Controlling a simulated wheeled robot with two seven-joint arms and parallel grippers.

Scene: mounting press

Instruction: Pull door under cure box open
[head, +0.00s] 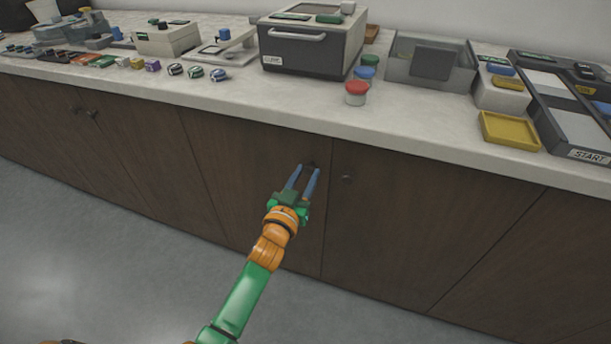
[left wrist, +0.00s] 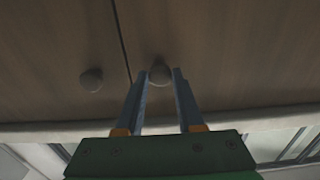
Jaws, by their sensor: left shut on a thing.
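The cure box (head: 300,52), a dark box with a light front handle, stands on the counter. Below it is a dark wood door (head: 250,175), flush with its neighbours. Its small dark round knob (head: 310,164) is near the top right corner, and the knob also shows in the left wrist view (left wrist: 160,74). My left gripper (head: 305,172) reaches up to the door with its blue fingers on either side of the knob, shut on it. In the left wrist view the fingertips (left wrist: 162,76) flank the knob. My right gripper is in neither view.
The neighbouring door (head: 420,220) to the right is closed, with its own knob (head: 347,177) just past the seam. The counter (head: 240,102) overhangs the doors and carries jars, a yellow tray (head: 509,131) and several devices. The grey floor (head: 90,240) before the cabinets is clear.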

